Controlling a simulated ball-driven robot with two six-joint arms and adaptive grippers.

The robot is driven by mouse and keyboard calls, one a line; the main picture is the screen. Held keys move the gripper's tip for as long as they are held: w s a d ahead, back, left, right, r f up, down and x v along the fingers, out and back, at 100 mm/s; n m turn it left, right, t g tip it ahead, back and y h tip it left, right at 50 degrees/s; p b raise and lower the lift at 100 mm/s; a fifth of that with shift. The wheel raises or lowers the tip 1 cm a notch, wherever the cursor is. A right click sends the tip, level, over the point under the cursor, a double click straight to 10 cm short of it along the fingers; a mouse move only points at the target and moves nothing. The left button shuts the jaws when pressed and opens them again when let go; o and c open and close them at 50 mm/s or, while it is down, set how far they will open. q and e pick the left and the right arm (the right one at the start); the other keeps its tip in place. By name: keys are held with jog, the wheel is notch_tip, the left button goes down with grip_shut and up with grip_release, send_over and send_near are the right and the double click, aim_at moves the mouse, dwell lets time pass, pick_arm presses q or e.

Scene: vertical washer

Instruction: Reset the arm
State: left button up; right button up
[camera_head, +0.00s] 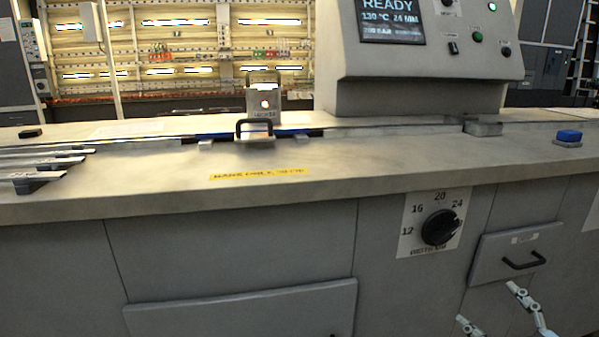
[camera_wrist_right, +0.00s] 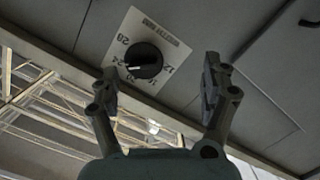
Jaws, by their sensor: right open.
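My right gripper (camera_head: 500,308) shows at the bottom right of the head view, in front of the grey machine front and below the drawer. It is open and empty. In the right wrist view my right gripper (camera_wrist_right: 160,88) has its two fingers spread wide, with the black rotary knob (camera_wrist_right: 144,60) beyond and between them, not touched. In the head view the same knob (camera_head: 441,228) sits on a white dial plate with marks 12, 16, 20 and 24, and its pointer lies toward the 24 side. My left gripper is not in view.
A grey drawer (camera_head: 515,252) with a black handle is just above my right gripper. The worktop (camera_head: 150,185) carries a clamp with a black handle (camera_head: 254,130), metal strips (camera_head: 45,165) at left and a blue button (camera_head: 569,136) at right. A control console (camera_head: 425,60) reads READY.

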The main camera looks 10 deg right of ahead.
jog(key=s+f+m+g, duration=0.1)
jog(key=s+f+g, duration=0.1)
jog(key=s+f, duration=0.45)
jog(key=s+a+f+m+g+h, duration=0.1)
jog(key=s+f+g, duration=0.25)
jog(key=f, duration=0.65)
jog(key=s+f+m+g, duration=0.1)
jog(key=s+f+g, duration=0.1)
jog(key=s+f, duration=0.45)
jog(key=s+a+f+m+g, duration=0.2)
jog(key=s+f+g, duration=0.2)
jog(key=s, duration=1)
jog(key=s+a+f+m+g, duration=0.2)
jog(key=s+f+g, duration=0.3)
jog(key=s+f, duration=0.5)
jog(key=s+a+p, duration=0.1)
jog(key=s, duration=0.3)
jog(key=shift+s+f, duration=0.25)
jog(key=shift+f, duration=0.15)
